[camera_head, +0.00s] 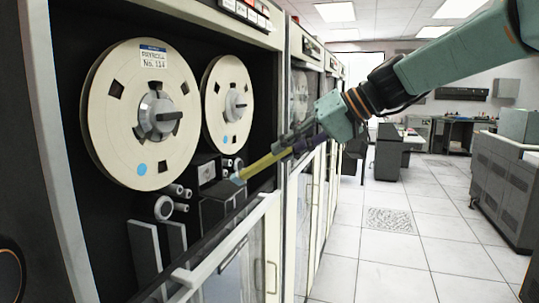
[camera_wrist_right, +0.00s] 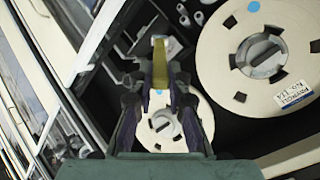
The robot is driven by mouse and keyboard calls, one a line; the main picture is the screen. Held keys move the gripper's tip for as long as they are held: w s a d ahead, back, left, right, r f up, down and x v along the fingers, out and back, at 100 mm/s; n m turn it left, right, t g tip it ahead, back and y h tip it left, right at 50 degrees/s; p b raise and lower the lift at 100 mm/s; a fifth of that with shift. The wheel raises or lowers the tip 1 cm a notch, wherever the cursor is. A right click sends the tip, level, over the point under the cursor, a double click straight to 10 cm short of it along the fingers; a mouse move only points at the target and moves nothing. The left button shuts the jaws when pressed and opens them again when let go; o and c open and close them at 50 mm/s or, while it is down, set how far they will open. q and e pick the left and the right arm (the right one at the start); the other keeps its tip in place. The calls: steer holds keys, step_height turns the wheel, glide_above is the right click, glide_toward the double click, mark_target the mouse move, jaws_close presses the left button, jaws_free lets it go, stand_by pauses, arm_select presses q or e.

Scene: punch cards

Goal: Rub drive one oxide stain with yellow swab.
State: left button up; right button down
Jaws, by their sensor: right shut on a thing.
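My right gripper (camera_head: 312,138) reaches in from the right in the head view and is shut on the yellow swab (camera_head: 262,165). The swab points down and left, and its pale blue tip (camera_head: 238,180) is at the dark head block (camera_head: 222,190) below the reels of the tape drive. I cannot tell whether the tip touches the block. In the right wrist view the yellow swab (camera_wrist_right: 159,65) stands between the fingers of the gripper (camera_wrist_right: 160,85). I cannot make out the oxide stain. My left gripper is not in view.
Two cream reels, the left one (camera_head: 108,130) labelled Payroll and the right one (camera_head: 212,110), sit above the block. A glass door with a white frame (camera_head: 225,250) stands below. More cabinets line up behind.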

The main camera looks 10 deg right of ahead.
mark_target(258, 161)
steer(key=shift+w+a+p, duration=0.1)
steer(key=shift+w+a, duration=0.5)
steer(key=shift+a, duration=0.3)
steer(key=shift+w+a+p, duration=0.1)
steer(key=shift+w+a, duration=0.45)
steer(key=shift+a, duration=0.35)
steer(key=shift+w+a+p, duration=0.1)
steer(key=shift+w+a, duration=0.5)
steer(key=shift+a, duration=0.3)
steer(key=shift+w+a, duration=0.35)
steer(key=shift+a, duration=0.1)
